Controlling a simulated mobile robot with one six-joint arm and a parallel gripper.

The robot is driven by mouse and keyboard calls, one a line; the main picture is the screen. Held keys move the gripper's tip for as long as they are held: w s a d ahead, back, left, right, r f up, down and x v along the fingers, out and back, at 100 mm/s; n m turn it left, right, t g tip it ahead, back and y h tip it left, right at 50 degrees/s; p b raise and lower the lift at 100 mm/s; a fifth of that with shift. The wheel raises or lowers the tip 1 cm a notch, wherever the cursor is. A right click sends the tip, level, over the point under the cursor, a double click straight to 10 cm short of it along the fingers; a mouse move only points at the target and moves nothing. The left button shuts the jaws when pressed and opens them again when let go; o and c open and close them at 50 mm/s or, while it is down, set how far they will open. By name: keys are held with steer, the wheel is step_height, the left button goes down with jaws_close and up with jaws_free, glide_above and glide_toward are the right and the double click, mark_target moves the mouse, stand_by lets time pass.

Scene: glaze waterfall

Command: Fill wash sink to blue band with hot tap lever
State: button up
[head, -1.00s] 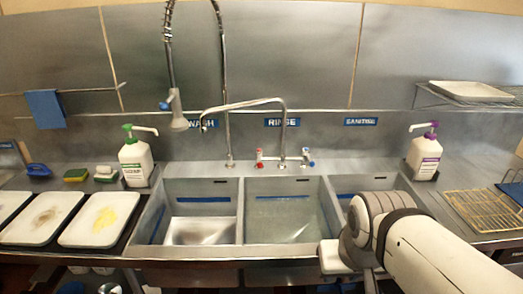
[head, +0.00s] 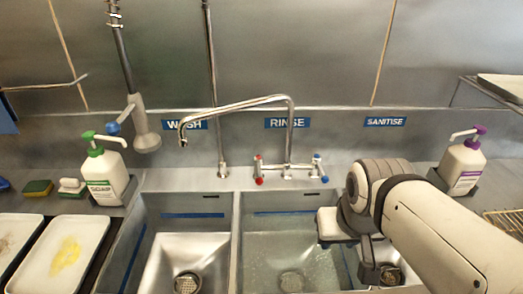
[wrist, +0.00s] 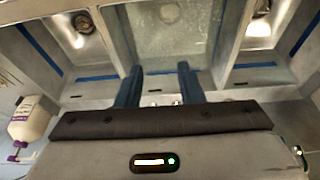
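The wash sink (head: 137,240) is the left basin, with a blue band (head: 193,215) inside its walls. Its drain shows and I see no water in it. The swivel spout (head: 240,106) ends over the wash side, with no visible stream. The hot tap lever (head: 258,172), marked red, stands at the left of the tap body, behind the rinse basin; the cold lever (head: 319,168), marked blue, is at its right. In the wrist view, my gripper (wrist: 160,88) has two blue fingers apart with nothing held between them. Small shiny tap parts show between the fingers, partly hidden.
The rinse basin (head: 236,245) appears to hold clear water. A spray hose head (head: 146,135) hangs at the back left. A green-topped soap bottle (head: 103,175) stands left, a purple-topped bottle (head: 463,165) right. Trays (head: 60,255) lie on the left counter.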

steer(key=shift+s+a, duration=0.1)
steer(key=shift+a, duration=0.1)
steer(key=n+t+h+b, duration=0.1)
steer(key=h+b, duration=0.1)
steer(key=b, duration=0.6)
glide_toward(258, 172)
steer(key=f, duration=0.1)
steer(key=p+x, duration=0.1)
steer(key=x, duration=0.6)
steer(key=shift+w+d+f, duration=0.25)
steer(key=shift+w, duration=0.1)
steer(key=shift+c, duration=0.5)
jaws_close()
